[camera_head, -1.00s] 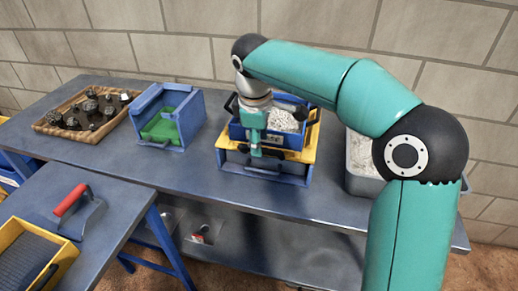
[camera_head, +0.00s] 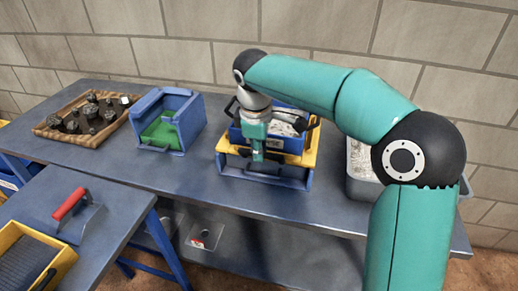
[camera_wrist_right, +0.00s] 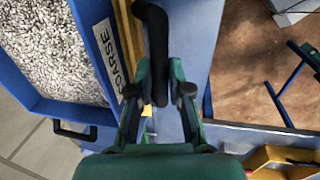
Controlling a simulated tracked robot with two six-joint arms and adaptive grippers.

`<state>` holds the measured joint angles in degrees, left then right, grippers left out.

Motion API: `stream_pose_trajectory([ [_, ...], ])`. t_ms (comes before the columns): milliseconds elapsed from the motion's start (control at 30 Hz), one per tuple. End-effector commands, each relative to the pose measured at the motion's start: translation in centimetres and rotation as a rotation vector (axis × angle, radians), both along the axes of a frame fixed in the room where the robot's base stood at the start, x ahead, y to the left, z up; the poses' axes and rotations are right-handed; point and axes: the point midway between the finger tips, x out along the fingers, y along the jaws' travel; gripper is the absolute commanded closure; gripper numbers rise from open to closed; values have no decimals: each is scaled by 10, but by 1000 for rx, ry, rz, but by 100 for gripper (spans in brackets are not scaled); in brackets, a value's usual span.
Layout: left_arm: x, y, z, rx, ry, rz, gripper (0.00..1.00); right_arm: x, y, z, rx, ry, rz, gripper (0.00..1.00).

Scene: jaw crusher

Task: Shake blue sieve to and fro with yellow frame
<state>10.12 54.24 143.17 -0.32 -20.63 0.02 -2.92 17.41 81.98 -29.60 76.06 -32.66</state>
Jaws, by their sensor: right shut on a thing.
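The blue sieve (camera_head: 291,144) holds pale gravel and sits on the yellow frame (camera_head: 309,152) over a blue stand. In the right wrist view its blue wall (camera_wrist_right: 93,40) carries a label reading COARSE. My right gripper (camera_head: 258,153) is at the sieve's front side. In the wrist view the right gripper (camera_wrist_right: 160,98) is shut on the sieve's black handle (camera_wrist_right: 155,35). The gripper and wrist hide part of the sieve's front. My left gripper is not in view.
A blue box with a green inside (camera_head: 182,118) stands left of the stand. A wooden tray (camera_head: 65,138) of dark rocks is farther left. A grey bin (camera_head: 358,185) stands to the right. A red-handled tool (camera_head: 70,204) and a yellow-rimmed box (camera_head: 62,262) are on the near table.

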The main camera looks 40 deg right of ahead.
Motion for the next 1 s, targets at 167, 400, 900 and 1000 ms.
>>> stream_pose_trajectory([
  [167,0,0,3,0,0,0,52,1,-2,2,0,0,-1,100],
  [400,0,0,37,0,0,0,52,21,-26,8,-1,2,-5,100],
  [900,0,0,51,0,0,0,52,36,-44,1,-1,-3,-2,100],
  [1000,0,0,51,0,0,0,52,36,-43,1,-1,-2,-2,70],
])
